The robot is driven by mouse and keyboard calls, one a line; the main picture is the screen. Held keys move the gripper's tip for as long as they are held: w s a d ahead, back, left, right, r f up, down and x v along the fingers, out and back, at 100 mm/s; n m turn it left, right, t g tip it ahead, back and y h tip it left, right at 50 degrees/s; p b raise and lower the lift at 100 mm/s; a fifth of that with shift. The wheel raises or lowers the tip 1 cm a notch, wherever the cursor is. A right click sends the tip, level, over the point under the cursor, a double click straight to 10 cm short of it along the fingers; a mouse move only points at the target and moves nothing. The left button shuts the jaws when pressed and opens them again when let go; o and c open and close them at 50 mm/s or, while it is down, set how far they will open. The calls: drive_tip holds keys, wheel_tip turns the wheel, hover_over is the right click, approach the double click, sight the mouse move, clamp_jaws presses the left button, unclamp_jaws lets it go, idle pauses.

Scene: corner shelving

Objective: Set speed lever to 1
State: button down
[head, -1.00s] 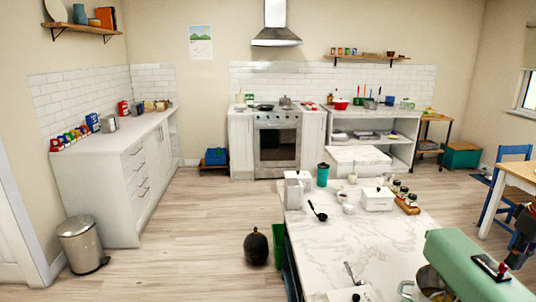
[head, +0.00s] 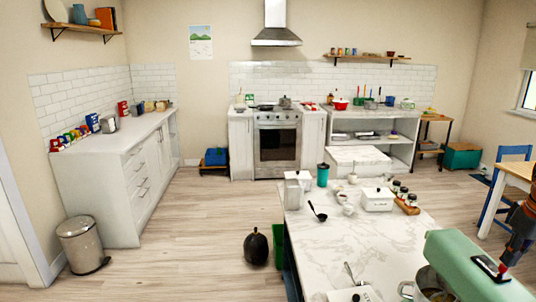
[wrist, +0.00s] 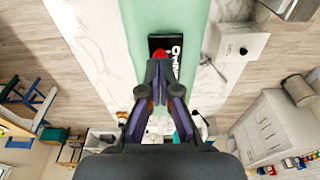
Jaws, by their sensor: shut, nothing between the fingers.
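The mint-green stand mixer (head: 455,265) stands at the near right end of the marble island, its bowl (head: 430,284) beside it to the left. A black speed plate (head: 486,266) lies on its top. In the wrist view the plate (wrist: 176,45) carries white lettering, partly hidden, and the red speed lever (wrist: 159,53) shows just beyond my fingertips. My gripper (wrist: 158,64) is shut and empty, its tips at or very near the lever; I cannot tell whether they touch.
The island top (head: 375,235) holds a white box (head: 377,199), a ladle (head: 317,211) and small jars. A wooden table (head: 520,174) and blue chair (head: 508,180) stand at right. The floor (head: 190,240) left of the island is mostly clear.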

sight(502, 264)
drive_tip(key=shift+w, duration=0.95)
idle(0.6)
drive_tip(key=shift+s, duration=0.4)
idle(0.4)
drive_tip(key=shift+r+p, duration=0.9)
drive_tip(key=shift+r, duration=1.65)
drive_tip(key=shift+a, duration=0.1)
